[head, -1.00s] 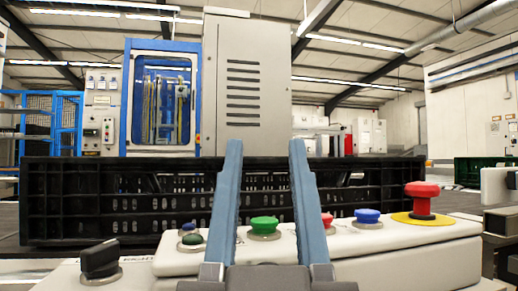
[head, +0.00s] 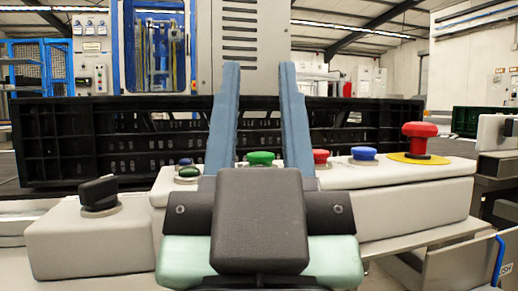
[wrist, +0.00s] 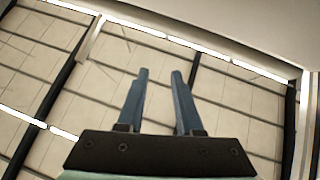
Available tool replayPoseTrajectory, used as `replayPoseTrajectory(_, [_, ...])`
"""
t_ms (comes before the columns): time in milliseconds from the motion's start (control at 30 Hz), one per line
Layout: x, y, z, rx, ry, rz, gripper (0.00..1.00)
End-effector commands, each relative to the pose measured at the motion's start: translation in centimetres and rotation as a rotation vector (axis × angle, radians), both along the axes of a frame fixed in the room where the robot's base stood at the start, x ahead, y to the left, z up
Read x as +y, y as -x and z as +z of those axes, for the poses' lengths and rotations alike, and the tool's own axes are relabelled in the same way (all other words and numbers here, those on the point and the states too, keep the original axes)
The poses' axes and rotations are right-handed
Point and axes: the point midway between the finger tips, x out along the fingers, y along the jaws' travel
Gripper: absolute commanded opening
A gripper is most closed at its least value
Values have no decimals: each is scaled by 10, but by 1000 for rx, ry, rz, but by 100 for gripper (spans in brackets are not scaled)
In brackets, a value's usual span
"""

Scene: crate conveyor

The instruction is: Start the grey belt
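A pale control panel (head: 420,195) runs across the head view. It carries a green button (head: 261,158), a red button (head: 320,157), a blue button (head: 363,153), a dark green button (head: 188,173), a small dark blue button (head: 185,162) and a large red mushroom button (head: 419,139) on a yellow disc. A black rotary knob (head: 99,194) sits on a pale box at the left. My gripper (head: 259,66) is open and empty, its two blue fingers pointing up on either side of the green button in the picture. The wrist view shows the parted fingers (wrist: 160,72) against the ceiling. I cannot clearly identify the grey belt.
A long black crate (head: 70,150) stands behind the panel. Beyond it are a grey cabinet (head: 240,50), a blue-framed machine (head: 115,50) and a blue cage (head: 25,68). A green crate (head: 466,121) is at the right. A metal box with a blue edge (head: 460,270) is at lower right.

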Motion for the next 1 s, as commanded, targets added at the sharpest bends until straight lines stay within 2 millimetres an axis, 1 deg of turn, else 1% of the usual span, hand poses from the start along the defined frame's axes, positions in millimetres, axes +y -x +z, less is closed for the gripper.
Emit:
replayPoseTrajectory(33, [0,0,0,0,0,0,24])
replayPoseTrajectory(167, [0,0,0,0,0,0,1])
replayPoseTrajectory(1000, [0,0,0,0,0,0,0])
